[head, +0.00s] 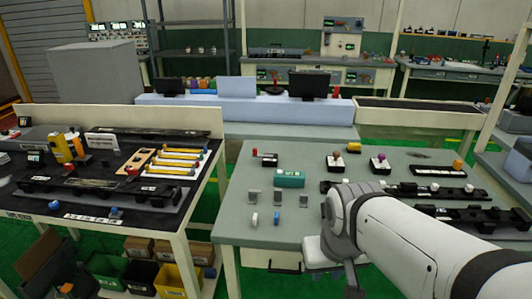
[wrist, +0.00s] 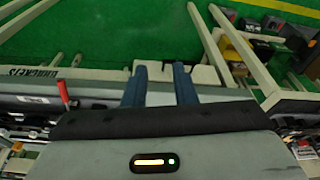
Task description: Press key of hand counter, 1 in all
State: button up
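I cannot tell for sure which item is the hand counter. A teal box (head: 290,179) with a small white label lies on the grey-green table. In the head view my white arm covers the table's front right, and the fingers are not discernible.
Small grey stands (head: 279,197) and a blue-and-white piece (head: 276,218) are near the table's front. Black rails (head: 440,192) lie at the right. A black-topped table (head: 125,205) full of parts stands left, with bins (head: 170,281) below. A green gap separates the tables.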

grip_shut()
dwell(1.4)
